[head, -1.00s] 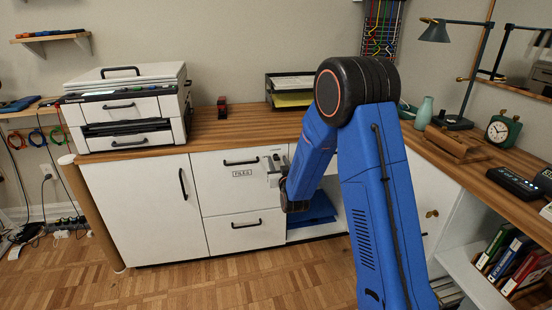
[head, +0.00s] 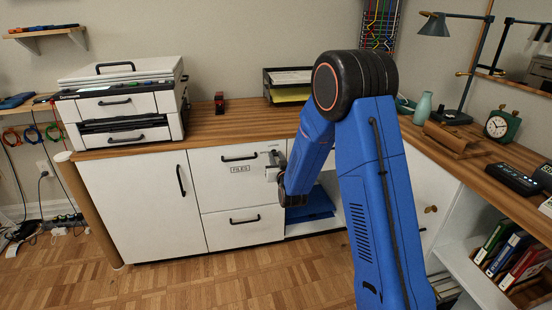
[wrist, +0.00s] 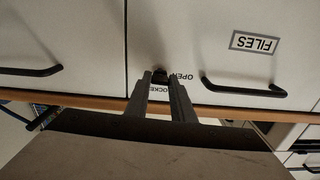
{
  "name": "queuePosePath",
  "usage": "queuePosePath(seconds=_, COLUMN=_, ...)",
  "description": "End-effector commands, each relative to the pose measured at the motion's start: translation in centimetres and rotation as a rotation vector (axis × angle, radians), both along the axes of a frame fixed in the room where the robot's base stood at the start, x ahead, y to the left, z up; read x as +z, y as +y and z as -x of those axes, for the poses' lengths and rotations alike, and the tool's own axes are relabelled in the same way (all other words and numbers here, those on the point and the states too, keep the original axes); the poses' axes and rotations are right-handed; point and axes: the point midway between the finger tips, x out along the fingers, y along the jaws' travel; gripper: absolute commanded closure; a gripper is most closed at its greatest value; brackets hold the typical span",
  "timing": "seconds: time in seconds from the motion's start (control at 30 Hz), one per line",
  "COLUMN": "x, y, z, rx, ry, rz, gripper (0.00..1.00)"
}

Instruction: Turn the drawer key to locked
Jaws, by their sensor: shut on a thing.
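The white files drawer (head: 222,180) is shut in the cabinet under the desk, with a FILES label and a black handle; it also shows upside down in the wrist view (wrist: 190,35). The small dark key (wrist: 158,72) is at the drawer's edge by the countertop, between my fingertips. An OPEN label (wrist: 182,77) is beside it and a partly hidden LOCKED label (wrist: 160,90) shows between my fingers. My gripper (wrist: 160,78) is shut on the key; in the head view my gripper (head: 274,167) is at the drawer's upper right corner. The key's exact angle is hard to tell.
The wooden countertop edge (wrist: 100,101) runs close to my fingers. Drawer handles (wrist: 243,88) stick out nearby. A printer (head: 120,105) stands on the desk at left, and an open shelf bay is right of the drawers. The floor in front is clear.

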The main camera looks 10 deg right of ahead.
Motion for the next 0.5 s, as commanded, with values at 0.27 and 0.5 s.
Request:
queuePosePath(seconds=0.27, x=-0.01, y=-0.04, z=0.01, rx=0.000, ry=0.000, rz=-0.184, gripper=1.00)
queuePosePath(seconds=0.5, x=-0.03, y=-0.07, z=0.01, rx=0.000, ry=0.000, rz=-0.409, gripper=1.00)
